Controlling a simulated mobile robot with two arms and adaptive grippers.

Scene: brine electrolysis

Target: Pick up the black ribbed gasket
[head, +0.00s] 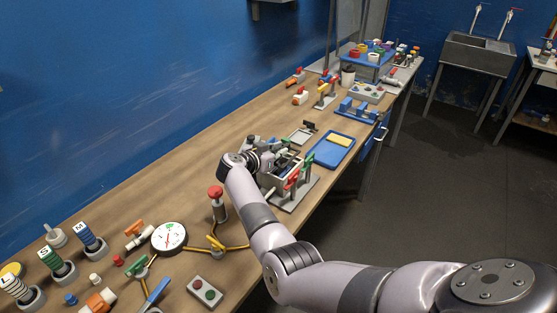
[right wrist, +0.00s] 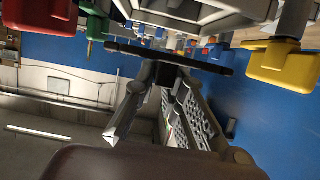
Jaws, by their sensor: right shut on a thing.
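In the right wrist view a thin black bar-like piece (right wrist: 205,66), which I take to be the black ribbed gasket seen edge-on, spans the space at the fingertips. My right gripper (right wrist: 165,72) is shut on it near its middle. Its ribs do not show clearly. In the head view my right gripper (head: 268,155) is over the workbench at the grey electrolysis-like rig (head: 290,172). The arm and wrist hide most of the fingers, and I cannot make out the gasket there. My left gripper is not in view.
Red and green handles (head: 291,183) stand on the rig beside the gripper. A blue tray (head: 321,160) with a yellow piece lies to the right. A red-topped post (head: 217,200) and a round gauge (head: 169,237) stand nearer. The blue wall runs behind the bench (head: 180,160).

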